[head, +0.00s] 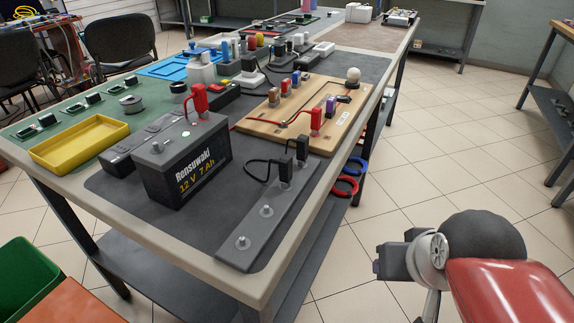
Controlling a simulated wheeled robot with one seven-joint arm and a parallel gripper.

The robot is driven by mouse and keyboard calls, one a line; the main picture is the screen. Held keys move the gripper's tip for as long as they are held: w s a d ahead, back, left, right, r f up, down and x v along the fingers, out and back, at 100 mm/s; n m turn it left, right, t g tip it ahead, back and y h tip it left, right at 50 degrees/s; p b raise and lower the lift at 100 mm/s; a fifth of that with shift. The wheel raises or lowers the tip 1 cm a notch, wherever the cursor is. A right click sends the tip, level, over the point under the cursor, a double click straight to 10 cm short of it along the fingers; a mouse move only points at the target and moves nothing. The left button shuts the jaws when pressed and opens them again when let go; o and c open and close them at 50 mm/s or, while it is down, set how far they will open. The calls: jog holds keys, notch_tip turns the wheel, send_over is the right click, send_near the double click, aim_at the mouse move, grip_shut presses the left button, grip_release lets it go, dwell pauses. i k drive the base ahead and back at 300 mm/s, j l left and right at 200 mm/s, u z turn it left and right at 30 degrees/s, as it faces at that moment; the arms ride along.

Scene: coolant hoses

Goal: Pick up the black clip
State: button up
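Two black clips stand upright side by side on the grey metal bar (262,228) at the table's right front edge. One black clip (302,150) is at the bar's far end. The other black clip (285,170) is just nearer, with a black cable looping left from the pair. My arm is at the lower right, off the table's edge. The dark block at its end seems to be my gripper (388,261). It is well apart from the clips, to the right and nearer. Its fingers cannot be made out, and I see nothing held.
A black battery (185,165) with a red clip (199,101) stands left of the bar. A wooden board (270,125) with a red clip (316,119) and several coloured parts lies behind. A yellow tray (80,143) is at the left. The floor right of the table is clear.

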aim_at(285, 163)
jog(key=l+u, duration=0.1)
jog(key=u, duration=1.05)
